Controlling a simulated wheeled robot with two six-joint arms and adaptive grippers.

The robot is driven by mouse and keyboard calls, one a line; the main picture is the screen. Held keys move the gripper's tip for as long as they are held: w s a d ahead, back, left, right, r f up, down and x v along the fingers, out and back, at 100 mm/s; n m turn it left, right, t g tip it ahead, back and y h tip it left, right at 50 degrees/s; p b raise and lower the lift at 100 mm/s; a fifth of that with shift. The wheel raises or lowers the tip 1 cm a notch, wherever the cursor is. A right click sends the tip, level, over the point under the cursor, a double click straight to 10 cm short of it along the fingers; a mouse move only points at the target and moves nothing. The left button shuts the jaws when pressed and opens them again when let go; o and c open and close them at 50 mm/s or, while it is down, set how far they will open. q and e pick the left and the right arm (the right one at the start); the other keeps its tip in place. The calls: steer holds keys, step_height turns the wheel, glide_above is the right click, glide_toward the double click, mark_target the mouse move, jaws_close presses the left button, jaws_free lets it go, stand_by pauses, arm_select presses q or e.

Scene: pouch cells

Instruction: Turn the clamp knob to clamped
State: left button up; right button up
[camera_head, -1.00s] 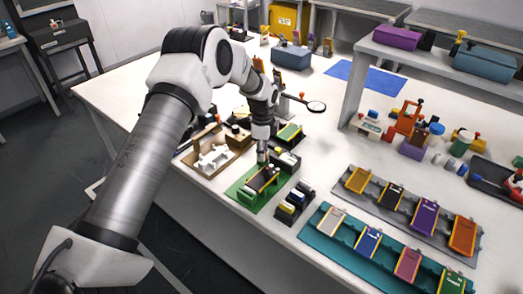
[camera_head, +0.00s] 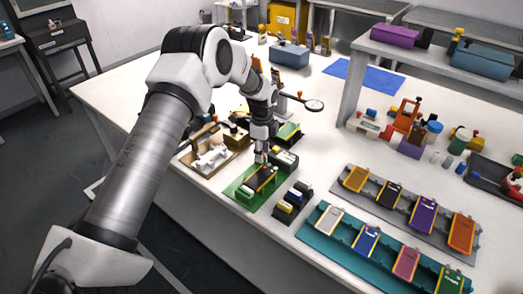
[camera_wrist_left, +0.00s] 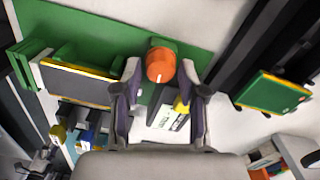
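In the left wrist view an orange knob (camera_wrist_left: 160,65) with a small pale mark stands at the edge of a green base plate (camera_wrist_left: 110,28). My left gripper (camera_wrist_left: 159,70) is open, with one finger on each side of the knob and a gap to it. A dark pouch cell with yellow edges (camera_wrist_left: 78,85) lies beside the knob on the fixture. In the head view the left gripper (camera_head: 261,156) is at the far end of the green base plate (camera_head: 232,189) and the dark cell (camera_head: 262,178). It hides the knob there. My right gripper is not in view.
A green panel with a yellow edge (camera_wrist_left: 272,92) lies close to the right finger. A tan tray (camera_head: 190,158) with a white part is left of the fixture. A teal rack (camera_head: 325,235) and a grey rack (camera_head: 345,189) hold coloured cells at right.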

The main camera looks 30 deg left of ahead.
arm_select(q)
step_height(320, 180, up, 12)
stand_by(0.5)
stand_by(0.3)
